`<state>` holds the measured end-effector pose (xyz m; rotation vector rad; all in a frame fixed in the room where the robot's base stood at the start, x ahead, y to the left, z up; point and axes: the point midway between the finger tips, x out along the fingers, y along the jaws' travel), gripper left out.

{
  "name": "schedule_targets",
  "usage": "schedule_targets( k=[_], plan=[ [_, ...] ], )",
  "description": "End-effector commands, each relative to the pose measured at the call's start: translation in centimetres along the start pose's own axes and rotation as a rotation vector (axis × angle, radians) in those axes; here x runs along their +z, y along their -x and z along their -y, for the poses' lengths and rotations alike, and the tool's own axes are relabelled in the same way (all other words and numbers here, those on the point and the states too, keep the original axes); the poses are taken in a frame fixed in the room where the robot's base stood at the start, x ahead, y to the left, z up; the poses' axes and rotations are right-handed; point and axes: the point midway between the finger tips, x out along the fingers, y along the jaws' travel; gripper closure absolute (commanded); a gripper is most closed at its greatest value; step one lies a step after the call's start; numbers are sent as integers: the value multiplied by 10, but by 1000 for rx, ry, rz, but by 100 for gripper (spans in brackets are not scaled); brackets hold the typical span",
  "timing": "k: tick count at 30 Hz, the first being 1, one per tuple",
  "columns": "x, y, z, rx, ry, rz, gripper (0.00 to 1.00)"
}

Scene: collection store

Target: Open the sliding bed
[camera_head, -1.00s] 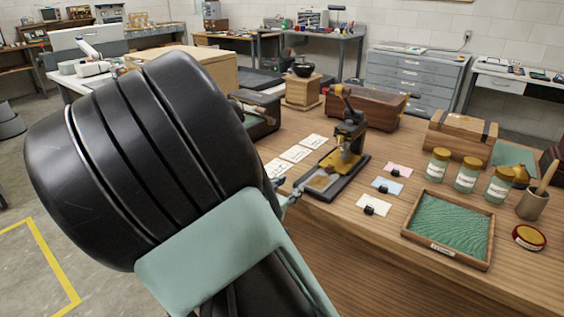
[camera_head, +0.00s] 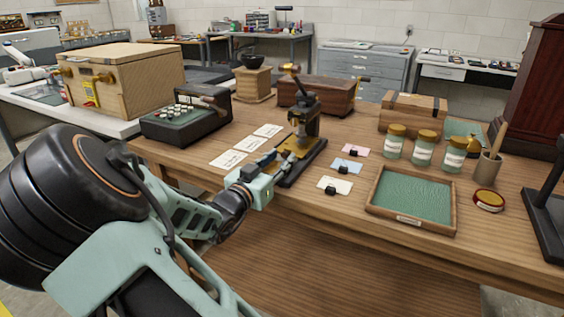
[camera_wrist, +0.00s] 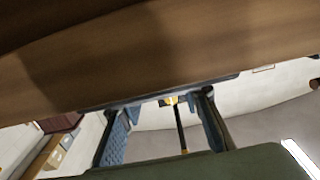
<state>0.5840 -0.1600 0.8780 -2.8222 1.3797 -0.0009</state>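The small black press (camera_head: 304,118) stands upright on the wooden table, with a brass-coloured part (camera_head: 291,144) low on its dark base. The sliding bed is at the base's near end, largely hidden by my gripper in the head view, so its position is unclear. My gripper (camera_head: 276,166) is low at that end, beside the base; contact cannot be told. In the wrist view, my gripper's (camera_wrist: 165,122) two blue-padded fingers stand apart. A thin dark rod with yellow ends (camera_wrist: 179,128) shows between or beyond them; whether it lies within their grasp is unclear.
Paper cards (camera_head: 247,144) lie left of the press, and small weighted cards (camera_head: 334,185) lie right. A green-lined tray (camera_head: 411,219), several jars (camera_head: 423,149) and a wooden box (camera_head: 412,114) stand further right. A typewriter-like machine (camera_head: 186,118) stands left.

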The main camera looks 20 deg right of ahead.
Motion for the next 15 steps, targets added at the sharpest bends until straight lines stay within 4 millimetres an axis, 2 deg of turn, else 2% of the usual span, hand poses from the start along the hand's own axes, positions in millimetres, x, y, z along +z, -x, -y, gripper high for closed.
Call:
schedule_targets(
  k=[6, 14, 15],
  plan=[
    [0, -16, 0, -1, 0, 0, 68],
    [0, -17, 0, -2, 0, 1, 68],
    [0, -17, 0, -1, 0, 1, 72]
  ],
)
